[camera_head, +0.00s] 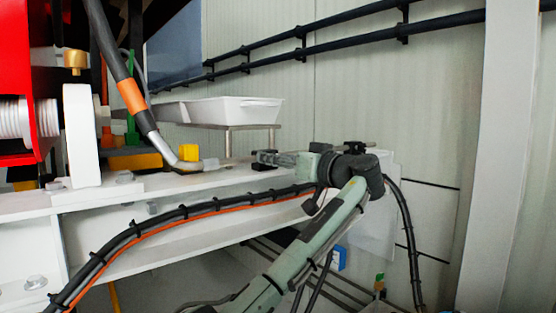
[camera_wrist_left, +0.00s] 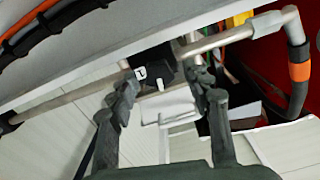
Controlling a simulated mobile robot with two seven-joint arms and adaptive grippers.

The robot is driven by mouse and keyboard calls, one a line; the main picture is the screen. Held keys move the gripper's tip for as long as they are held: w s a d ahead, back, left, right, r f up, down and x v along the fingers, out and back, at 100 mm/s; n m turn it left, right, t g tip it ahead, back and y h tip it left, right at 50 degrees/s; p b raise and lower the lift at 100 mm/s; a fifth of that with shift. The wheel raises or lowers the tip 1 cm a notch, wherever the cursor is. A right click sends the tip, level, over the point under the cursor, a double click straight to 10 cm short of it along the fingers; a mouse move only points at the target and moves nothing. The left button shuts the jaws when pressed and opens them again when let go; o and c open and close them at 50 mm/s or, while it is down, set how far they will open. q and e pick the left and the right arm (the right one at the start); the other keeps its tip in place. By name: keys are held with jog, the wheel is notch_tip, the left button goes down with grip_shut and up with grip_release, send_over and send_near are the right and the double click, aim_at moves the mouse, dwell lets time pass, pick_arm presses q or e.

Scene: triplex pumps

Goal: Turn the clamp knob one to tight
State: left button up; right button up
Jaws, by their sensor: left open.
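A small black clamp block (camera_wrist_left: 153,66) with white marks sits on a metal rod (camera_wrist_left: 60,97) along the white beam. In the head view the black block (camera_head: 264,162) shows as a dark shape on the beam top. I cannot clearly make out a separate knob or its turn position. My left gripper (camera_wrist_left: 162,80) is open, with one finger to each side of the block's near face. I cannot tell whether the fingers touch it. In the head view the left gripper (camera_head: 268,157) reaches leftward at the block. My right gripper is not in view.
A white tray (camera_head: 235,111) on thin legs stands just above and behind the clamp. A hose with an orange band (camera_head: 131,96) joins a bent pipe by a yellow block (camera_head: 189,152). Black and orange cables run along the beam (camera_head: 180,247).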

pick_arm(q)
jog(key=c, duration=1.1)
grip_shut()
jog(key=shift+m, duration=0.3)
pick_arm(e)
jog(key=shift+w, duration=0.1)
pick_arm(q)
jog(key=shift+w+d+m+p, duration=0.1)
jog(key=shift+m+p, duration=1.6)
jog(key=shift+m, duration=1.6)
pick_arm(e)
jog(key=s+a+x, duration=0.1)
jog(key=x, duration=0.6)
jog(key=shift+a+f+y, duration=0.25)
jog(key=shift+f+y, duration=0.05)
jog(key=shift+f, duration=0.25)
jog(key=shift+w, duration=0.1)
